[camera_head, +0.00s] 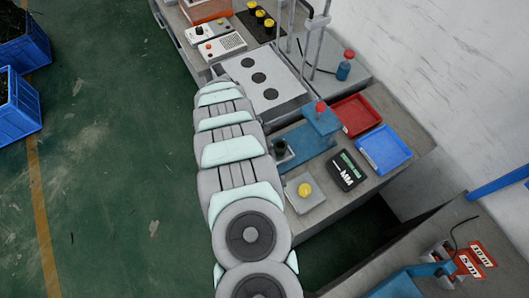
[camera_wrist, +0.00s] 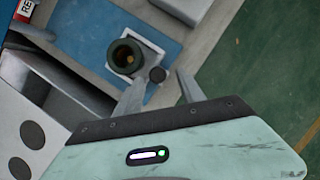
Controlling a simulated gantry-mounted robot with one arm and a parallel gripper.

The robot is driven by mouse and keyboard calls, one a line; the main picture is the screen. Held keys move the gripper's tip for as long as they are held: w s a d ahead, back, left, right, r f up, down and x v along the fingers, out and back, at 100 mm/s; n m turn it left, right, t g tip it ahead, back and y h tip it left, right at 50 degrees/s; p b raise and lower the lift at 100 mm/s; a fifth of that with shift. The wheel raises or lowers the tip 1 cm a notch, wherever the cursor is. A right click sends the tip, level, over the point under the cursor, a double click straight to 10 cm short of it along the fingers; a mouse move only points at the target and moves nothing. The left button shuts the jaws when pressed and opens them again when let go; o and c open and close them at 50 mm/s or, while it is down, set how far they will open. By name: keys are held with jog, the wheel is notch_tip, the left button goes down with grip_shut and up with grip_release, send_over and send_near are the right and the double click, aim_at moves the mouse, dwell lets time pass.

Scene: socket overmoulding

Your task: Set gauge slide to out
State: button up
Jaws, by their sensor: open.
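The gauge is a blue fixture (camera_head: 308,138) with a red knob (camera_head: 321,106) on its raised block. Its pale slide (camera_wrist: 117,67) lies on the blue base in the wrist view and carries a dark green round socket part (camera_wrist: 127,55). A small dark round knob (camera_wrist: 157,74) sits at the slide's near corner. My gripper (camera_wrist: 161,79) is open, with its two fingers on either side of this knob in the picture. I cannot tell whether they touch it or are above it. In the head view my arm hides the gripper and part of the slide.
A black display box (camera_head: 346,170), a red tray (camera_head: 355,114) and a blue tray (camera_head: 384,150) stand right of the gauge. A yellow button box (camera_head: 304,191) is in front. A grey plate with dark discs (camera_head: 262,82) stands behind. Green floor lies left.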

jog(key=v, duration=0.9)
jog(key=shift+a+r, duration=0.2)
